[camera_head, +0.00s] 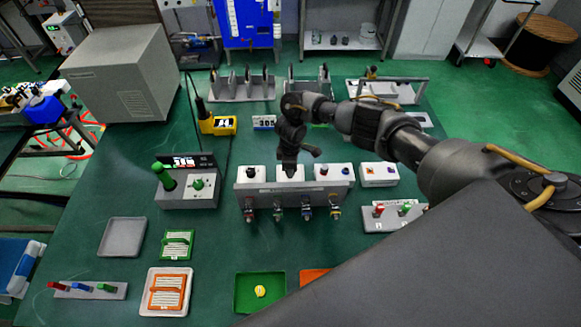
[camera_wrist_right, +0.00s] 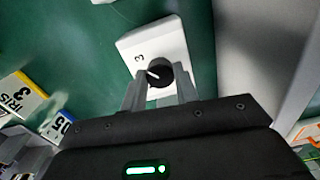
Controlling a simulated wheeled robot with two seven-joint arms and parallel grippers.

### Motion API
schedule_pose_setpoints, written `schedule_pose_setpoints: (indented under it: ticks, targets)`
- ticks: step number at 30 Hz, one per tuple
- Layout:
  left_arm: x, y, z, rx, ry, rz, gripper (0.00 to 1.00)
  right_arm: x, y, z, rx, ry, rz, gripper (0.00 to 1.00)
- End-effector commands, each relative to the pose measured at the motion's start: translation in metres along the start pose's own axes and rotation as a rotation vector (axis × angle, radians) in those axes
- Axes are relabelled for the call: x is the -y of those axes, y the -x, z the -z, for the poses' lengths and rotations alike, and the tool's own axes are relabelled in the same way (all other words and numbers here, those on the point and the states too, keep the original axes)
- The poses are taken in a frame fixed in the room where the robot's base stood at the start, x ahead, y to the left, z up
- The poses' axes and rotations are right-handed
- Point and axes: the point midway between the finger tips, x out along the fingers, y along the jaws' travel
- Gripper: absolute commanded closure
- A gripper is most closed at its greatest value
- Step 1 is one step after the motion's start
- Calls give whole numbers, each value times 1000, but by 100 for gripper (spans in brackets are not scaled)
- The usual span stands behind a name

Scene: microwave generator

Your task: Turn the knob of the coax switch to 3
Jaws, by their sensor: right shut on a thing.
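The coax switch is a white box (camera_wrist_right: 172,42) with a round black knob (camera_wrist_right: 158,74) that has a white pointer line. The printed 3 is on the box just above and left of the knob in the right wrist view. The pointer slants up and left, roughly toward the side of the 3; I cannot tell if it lines up exactly. My right gripper (camera_wrist_right: 160,92) is shut on the knob, one finger on each side. In the head view my right gripper (camera_head: 290,168) comes down over the middle white box (camera_head: 291,174), hiding its knob. My left gripper is not in view.
The grey panel (camera_head: 292,190) holds white boxes on either side, with connectors along its front. A control box with a green lever (camera_head: 166,177) stands left. A yellow meter (camera_head: 220,125) sits behind.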

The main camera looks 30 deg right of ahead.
Motion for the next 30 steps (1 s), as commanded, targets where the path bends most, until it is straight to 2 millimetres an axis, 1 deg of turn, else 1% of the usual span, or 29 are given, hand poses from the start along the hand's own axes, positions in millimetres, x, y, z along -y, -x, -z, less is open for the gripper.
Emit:
schedule_pose_setpoints:
  ticks: [2,3,7,8,16,20,23,27,28,30]
  targets:
    - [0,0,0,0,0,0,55,-1,1,0,0,-2,-2,93]
    - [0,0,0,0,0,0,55,-1,1,0,0,-2,-2,68]
    - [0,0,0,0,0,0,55,-1,0,0,-1,-1,-1,51]
    - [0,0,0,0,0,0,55,-1,0,0,-1,-1,-1,48]
    - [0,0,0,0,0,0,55,0,1,0,-1,0,0,48]
    - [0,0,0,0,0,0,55,-1,11,1,-3,1,-1,48]
    - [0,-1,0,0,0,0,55,-1,28,1,-3,3,-4,48]
    - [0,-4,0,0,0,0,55,-1,57,0,-4,3,-4,48]
    - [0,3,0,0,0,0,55,-2,68,0,-3,3,-6,48]
    - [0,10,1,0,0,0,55,-2,82,0,-1,2,-6,48]
